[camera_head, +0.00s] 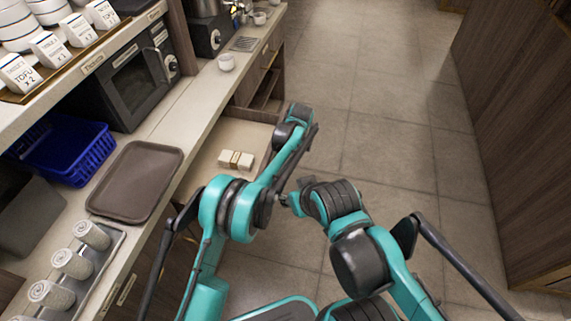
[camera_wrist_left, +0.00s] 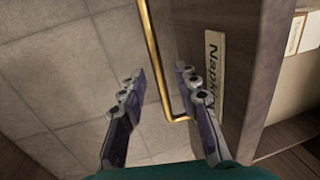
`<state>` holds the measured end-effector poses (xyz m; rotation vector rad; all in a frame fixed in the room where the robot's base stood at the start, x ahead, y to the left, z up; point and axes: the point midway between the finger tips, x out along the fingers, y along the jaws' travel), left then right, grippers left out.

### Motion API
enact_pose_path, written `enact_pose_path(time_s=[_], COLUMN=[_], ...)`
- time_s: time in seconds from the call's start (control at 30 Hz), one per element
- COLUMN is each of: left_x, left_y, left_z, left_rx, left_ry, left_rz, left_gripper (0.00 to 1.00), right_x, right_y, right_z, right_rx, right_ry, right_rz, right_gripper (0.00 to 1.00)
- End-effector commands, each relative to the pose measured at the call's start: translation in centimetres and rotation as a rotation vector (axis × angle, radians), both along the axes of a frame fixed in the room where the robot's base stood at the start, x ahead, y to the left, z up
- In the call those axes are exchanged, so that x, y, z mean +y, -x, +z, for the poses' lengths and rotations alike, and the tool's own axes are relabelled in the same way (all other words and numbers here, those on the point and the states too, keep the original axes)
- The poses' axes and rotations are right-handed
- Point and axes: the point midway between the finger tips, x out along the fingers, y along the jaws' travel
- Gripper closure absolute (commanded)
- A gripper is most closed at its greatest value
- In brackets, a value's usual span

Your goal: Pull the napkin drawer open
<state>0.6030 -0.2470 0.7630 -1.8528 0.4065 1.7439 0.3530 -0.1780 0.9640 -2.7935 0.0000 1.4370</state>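The napkin drawer (camera_head: 240,134) stands pulled out from under the counter in the head view, with its pale inside showing. A banded napkin bundle (camera_head: 236,160) lies in it. In the left wrist view the brown drawer front (camera_wrist_left: 258,65) carries a "Napkin" label (camera_wrist_left: 213,75) and a gold bar handle (camera_wrist_left: 150,45). My left gripper (camera_wrist_left: 159,70) is open, with one finger on each side of the handle bar in that view; I cannot tell whether either finger touches it. My arm hides this gripper and the drawer front in the head view. My right gripper is not visible.
The counter holds a brown tray (camera_head: 106,190), a blue basket (camera_head: 72,160), rolled towels on a metal tray (camera_head: 112,255) and a dark oven (camera_head: 130,78). Open tiled floor (camera_head: 385,120) lies to the right, up to a wooden panel (camera_head: 515,120).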

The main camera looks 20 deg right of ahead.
Motion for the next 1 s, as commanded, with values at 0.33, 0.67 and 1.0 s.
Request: enact_pose_path(time_s=[0.33,0.67,1.0], left_x=[-1.0,-1.8,-1.8], left_y=[0.7,1.3,1.3], left_z=[6.4,11.1,11.5], left_rx=[0.0,0.0,0.0], left_ry=[0.0,0.0,0.0], left_rz=[-0.001,-0.001,0.0], left_gripper=[0.68,0.68,0.68], right_x=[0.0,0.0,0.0], right_y=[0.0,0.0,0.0], right_z=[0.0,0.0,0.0], right_rx=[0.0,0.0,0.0], right_ry=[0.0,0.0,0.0], right_rz=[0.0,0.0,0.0], right_gripper=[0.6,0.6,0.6])
